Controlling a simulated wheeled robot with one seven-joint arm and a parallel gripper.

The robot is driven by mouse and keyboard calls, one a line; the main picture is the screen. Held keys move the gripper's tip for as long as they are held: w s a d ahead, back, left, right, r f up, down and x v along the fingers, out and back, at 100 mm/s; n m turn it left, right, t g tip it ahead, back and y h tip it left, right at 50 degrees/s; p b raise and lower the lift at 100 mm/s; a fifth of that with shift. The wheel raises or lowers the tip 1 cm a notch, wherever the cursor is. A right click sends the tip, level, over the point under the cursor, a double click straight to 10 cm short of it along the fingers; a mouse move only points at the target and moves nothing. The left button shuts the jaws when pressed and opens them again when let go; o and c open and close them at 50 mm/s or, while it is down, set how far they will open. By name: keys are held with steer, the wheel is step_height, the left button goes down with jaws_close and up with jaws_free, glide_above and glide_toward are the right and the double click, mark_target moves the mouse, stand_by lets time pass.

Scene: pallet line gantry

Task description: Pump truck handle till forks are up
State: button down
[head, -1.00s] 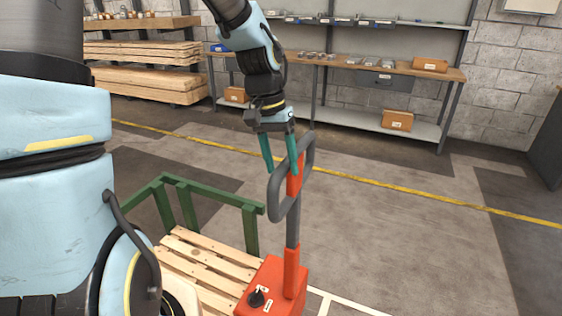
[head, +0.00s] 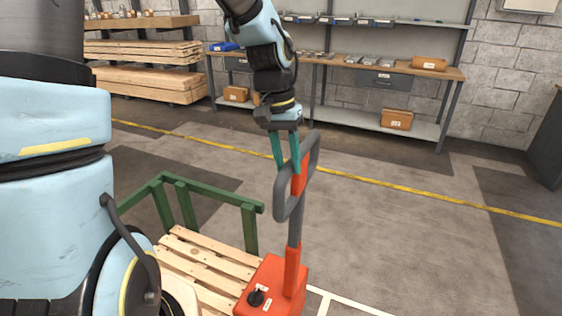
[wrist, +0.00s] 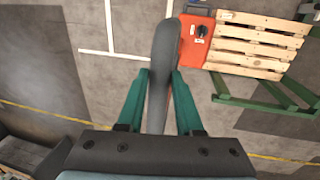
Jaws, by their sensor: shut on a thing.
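The pallet truck has an orange body (head: 262,288) with a black knob on top. Its handle is a grey loop (head: 311,160) on an orange and grey shaft (head: 293,255), which stands nearly upright. My gripper (head: 287,168) is shut on the handle loop from above, with one teal finger on each side. In the wrist view the grey loop (wrist: 163,60) runs between the two fingers, and the orange body (wrist: 194,42) lies beyond it. The forks are hidden, so their height cannot be told.
A wooden pallet (head: 212,262) lies beside the truck body, with a green rail frame (head: 215,194) around it. A workbench (head: 390,68) with boxes and a lumber rack (head: 145,74) stand at the back wall. The floor right of the handle is clear.

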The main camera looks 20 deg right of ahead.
steer(key=s+d+f+t+y+b, duration=0.2)
steer(key=s+d+f+b, duration=0.2)
steer(key=s+d, duration=0.8)
steer(key=s+d+f+t+y+b, duration=0.1)
steer(key=s+d+f+b, duration=0.4)
steer(key=s+d, duration=0.7)
step_height(320, 180, down, 2)
steer(key=shift+d+f+t+y+b, duration=0.3)
steer(key=shift+d+t+y, duration=0.1)
steer(key=shift+d, duration=0.7)
steer(key=shift+s, duration=0.1)
steer(key=c, duration=0.6)
jaws_free()
steer(key=b+v, duration=0.1)
steer(key=v, duration=1)
